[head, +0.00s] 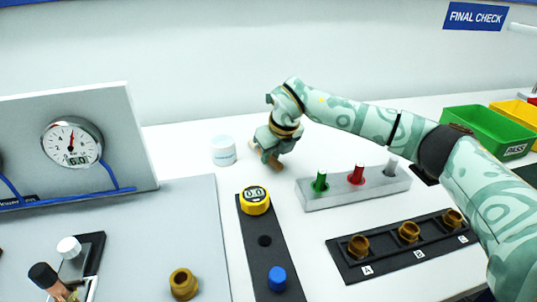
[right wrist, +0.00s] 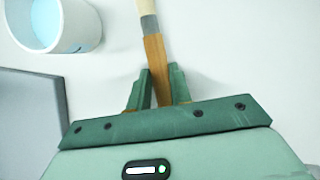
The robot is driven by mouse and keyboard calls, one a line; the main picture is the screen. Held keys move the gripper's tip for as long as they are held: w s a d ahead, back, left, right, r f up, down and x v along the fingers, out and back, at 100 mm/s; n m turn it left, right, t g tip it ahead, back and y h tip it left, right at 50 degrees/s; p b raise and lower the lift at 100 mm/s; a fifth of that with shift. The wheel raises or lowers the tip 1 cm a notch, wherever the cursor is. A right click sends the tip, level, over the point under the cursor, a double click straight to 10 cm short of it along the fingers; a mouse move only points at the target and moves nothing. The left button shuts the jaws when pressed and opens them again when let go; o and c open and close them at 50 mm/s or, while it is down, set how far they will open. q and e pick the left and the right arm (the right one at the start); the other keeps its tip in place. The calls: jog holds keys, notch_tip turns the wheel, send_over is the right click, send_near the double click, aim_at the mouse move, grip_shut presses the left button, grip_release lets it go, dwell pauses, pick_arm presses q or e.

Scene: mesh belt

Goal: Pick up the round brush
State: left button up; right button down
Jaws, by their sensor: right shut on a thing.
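The round brush (right wrist: 154,55) has a brown wooden handle, a grey ferrule and a pale tip that runs out of the top of the right wrist view. My right gripper (right wrist: 158,88) is shut on its wooden handle, one finger on each side. In the head view my right gripper (head: 266,157) points down over the white table, just right of the white tub. Only a bit of brown handle (head: 278,163) shows there; the rest is hidden by the gripper. My left gripper is not in view.
A white tub (head: 222,152), blue inside, stands close left of the gripper. To its right is a grey block (head: 345,194) with green, red and white pegs. A yellow gauge (head: 255,200) and a black rack (head: 400,247) with brass fittings stand nearer. Green bin (head: 480,130) at right.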

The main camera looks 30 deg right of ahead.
notch_tip(320, 180, up, 4)
jog(key=shift+r+p, duration=0.1)
jog(key=shift+p, duration=0.8)
pick_arm(q)
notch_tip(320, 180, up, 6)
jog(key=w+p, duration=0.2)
jog(key=p, duration=0.2)
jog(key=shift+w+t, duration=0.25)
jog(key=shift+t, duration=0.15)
pick_arm(e)
jog(key=s+a+r, duration=0.3)
jog(key=a+r, duration=0.1)
jog(key=a, duration=0.2)
jog(key=s+a+r, duration=0.3)
jog(key=a+r, duration=0.1)
jog(key=a, duration=0.2)
jog(key=shift+s+a+r, duration=0.2)
jog(key=shift+s+r, duration=0.1)
jog(key=shift+r, duration=0.05)
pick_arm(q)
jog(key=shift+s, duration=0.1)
pick_arm(e)
jog(key=shift+f, duration=0.1)
